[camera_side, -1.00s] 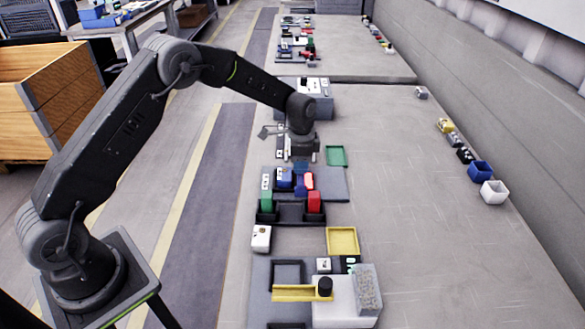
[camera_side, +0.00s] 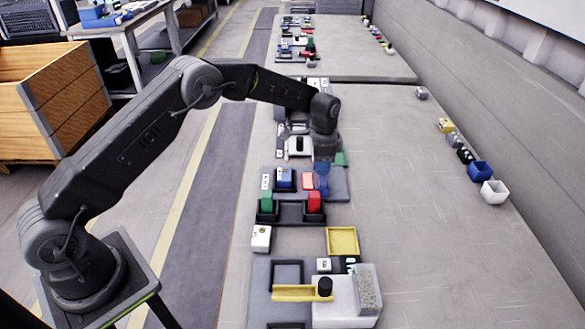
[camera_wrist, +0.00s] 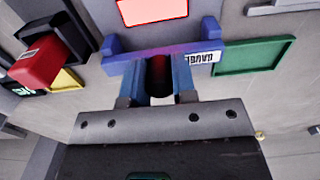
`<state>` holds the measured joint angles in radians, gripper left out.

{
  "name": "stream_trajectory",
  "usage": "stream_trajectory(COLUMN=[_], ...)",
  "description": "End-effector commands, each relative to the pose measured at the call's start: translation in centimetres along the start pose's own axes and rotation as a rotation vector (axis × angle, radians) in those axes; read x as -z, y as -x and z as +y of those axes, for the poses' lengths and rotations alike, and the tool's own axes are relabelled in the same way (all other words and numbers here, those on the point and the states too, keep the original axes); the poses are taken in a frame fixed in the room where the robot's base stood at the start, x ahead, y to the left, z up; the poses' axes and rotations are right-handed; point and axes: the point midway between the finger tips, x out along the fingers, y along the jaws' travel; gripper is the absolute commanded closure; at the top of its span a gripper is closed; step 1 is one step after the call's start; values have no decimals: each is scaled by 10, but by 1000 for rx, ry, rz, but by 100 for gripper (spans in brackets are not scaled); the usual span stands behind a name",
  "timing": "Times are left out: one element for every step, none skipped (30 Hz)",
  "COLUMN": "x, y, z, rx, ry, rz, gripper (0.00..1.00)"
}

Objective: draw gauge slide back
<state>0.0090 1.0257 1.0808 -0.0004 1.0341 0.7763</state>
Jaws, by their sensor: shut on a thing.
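The gauge slide (camera_wrist: 165,50) is a blue-purple bar with raised ends and a white "GAUGE" label, seen in the wrist view. It lies just below a lit red-pink panel (camera_wrist: 152,10), which is uncovered. In the side view the blue slide (camera_side: 322,184) is to the right of the panel (camera_side: 308,181), partly hidden by my wrist. My gripper (camera_wrist: 158,72) is shut on the gauge slide, its two fingers on either side of a dark part with a reddish glow. In the side view my gripper (camera_side: 322,164) is low over the slide.
A green tray (camera_wrist: 254,56) is close beside the slide. A yellow tray (camera_side: 342,241) is nearer.

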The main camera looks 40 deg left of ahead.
Motion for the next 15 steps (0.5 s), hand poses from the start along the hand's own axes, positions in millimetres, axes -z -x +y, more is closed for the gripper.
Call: stream_trajectory(x=[1,3,5,7,9,11,13,14,17,18,20,22,23,25,26], y=[-5,-5,-5,-5,-5,-5,-5,-5,-5,-5,-5,-5,-5,-5,-5], z=[-1,-1,-1,-1,-2,-2,-2,-1,-2,-2,-2,-1,-1,-1,-2], rx=[1,0,1,1,1,1,1,1,2,2,2,1,1,1,2], ry=[0,0,0,0,0,-1,-1,-1,-1,-1,-1,0,0,0,1], rz=[-5,-5,-5,-5,-5,-5,-5,-6,-5,-5,-5,-5,-6,-5,-5], gripper=[98,98,98,98,98,98,98,98,98,98,98,98,98,98,98])
